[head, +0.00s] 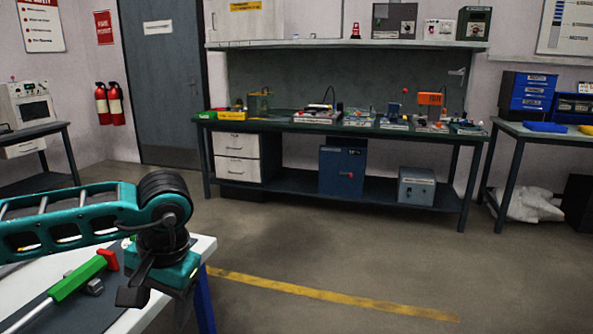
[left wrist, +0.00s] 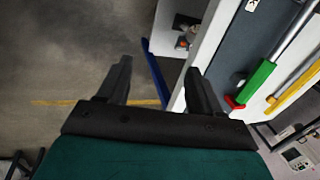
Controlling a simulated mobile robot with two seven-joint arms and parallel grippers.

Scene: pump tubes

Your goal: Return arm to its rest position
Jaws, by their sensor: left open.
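The green piece (left wrist: 257,78) and a yellow one (left wrist: 292,88) also show in the left wrist view. My right gripper is not in view.
A long workbench (head: 335,128) with several small devices stands along the far wall. A second bench (head: 552,132) is at the right. Open floor (head: 330,250) with a yellow line (head: 330,293) lies right of the white table.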

